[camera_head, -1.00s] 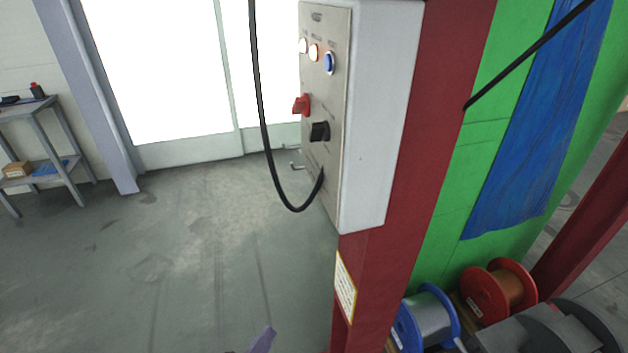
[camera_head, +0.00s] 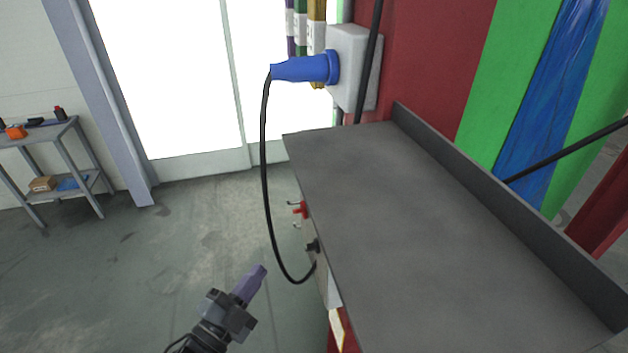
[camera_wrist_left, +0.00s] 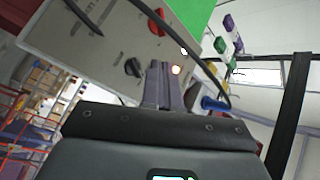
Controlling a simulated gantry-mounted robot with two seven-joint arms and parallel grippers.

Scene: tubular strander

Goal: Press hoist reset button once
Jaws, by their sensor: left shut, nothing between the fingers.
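The hoist control panel shows edge-on in the head view (camera_head: 322,275), under a grey top plate. In the left wrist view its plate (camera_wrist_left: 110,45) carries a red switch (camera_wrist_left: 158,22), a black knob (camera_wrist_left: 133,67), a white lamp (camera_wrist_left: 184,50) and an orange-red lit lamp (camera_wrist_left: 177,70). The blue button is not visible now in either view. My left gripper (camera_head: 258,274) is shut and empty, in front of and left of the panel in the head view. In the wrist view its purple-grey fingers (camera_wrist_left: 164,70) overlap the panel near the lamps; contact cannot be told. My right gripper is not in view.
The grey top plate (camera_head: 420,215) covers much of the head view's right side. A blue plug (camera_head: 305,68) sits in a white socket box (camera_head: 355,70), and its black cable (camera_head: 268,190) loops down to the panel. A shelf table (camera_head: 50,140) stands far left. Floor on the left is clear.

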